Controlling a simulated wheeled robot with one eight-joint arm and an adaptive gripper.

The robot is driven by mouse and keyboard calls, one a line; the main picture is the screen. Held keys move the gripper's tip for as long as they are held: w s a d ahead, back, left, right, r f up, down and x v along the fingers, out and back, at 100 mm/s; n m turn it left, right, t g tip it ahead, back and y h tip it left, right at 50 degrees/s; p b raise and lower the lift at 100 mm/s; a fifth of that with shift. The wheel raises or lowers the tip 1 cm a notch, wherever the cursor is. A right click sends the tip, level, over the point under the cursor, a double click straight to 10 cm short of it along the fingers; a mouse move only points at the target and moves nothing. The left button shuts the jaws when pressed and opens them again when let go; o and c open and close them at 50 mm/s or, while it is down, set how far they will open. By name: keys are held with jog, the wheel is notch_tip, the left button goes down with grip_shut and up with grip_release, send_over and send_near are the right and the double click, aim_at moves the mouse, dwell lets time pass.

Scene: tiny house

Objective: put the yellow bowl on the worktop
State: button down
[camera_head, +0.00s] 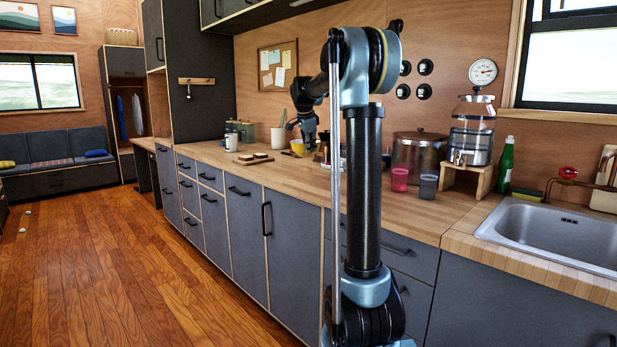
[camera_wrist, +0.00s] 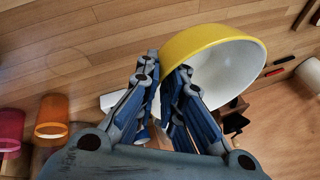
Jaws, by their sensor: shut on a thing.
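The yellow bowl (camera_wrist: 205,42), yellow outside and white inside, is at the tips of my gripper (camera_wrist: 166,70) in the wrist view. The gripper is shut on the bowl's near wall, and the bowl looks tilted there. In the head view the bowl (camera_head: 298,147) shows small and partly hidden below my gripper (camera_head: 304,127), over the far part of the wooden worktop (camera_head: 290,176). I cannot tell whether the bowl touches the worktop.
A white mug (camera_head: 231,143) and a board with small items (camera_head: 252,158) are left of the bowl. A utensil holder (camera_head: 278,137) stands behind it. A large pot (camera_head: 420,158), a red cup (camera_head: 399,179) and a grey cup (camera_head: 428,186) stand to the right.

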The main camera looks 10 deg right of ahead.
jog(key=shift+w+f, duration=0.15)
jog(key=shift+f, duration=4.75)
jog(key=c, duration=1.7)
grip_release()
jog(key=v, duration=1.1)
jog(key=s+d+f+n, duration=0.1)
jog(key=s+n, duration=0.1)
jog(key=s, duration=0.5)
jog(key=s+d+f+n, duration=0.1)
jog(key=s+f+n, duration=0.1)
jog(key=s, duration=0.4)
jog(key=s+f+n+g, duration=0.1)
jog(key=s+f+n, duration=0.2)
jog(key=s+f, duration=0.5)
jog(key=s+f+n+g+y, duration=0.1)
jog(key=s+f+n, duration=0.3)
jog(key=s+f, duration=0.5)
jog(key=s+d+f+n+y, duration=0.1)
jog(key=s+f+n, duration=0.3)
jog(key=s, duration=1.4)
notch_tip(320, 180, down, 5)
jog(key=shift+s+r+g, duration=0.15)
jog(key=shift+r+g, duration=0.05)
jog(key=shift+g, duration=0.2)
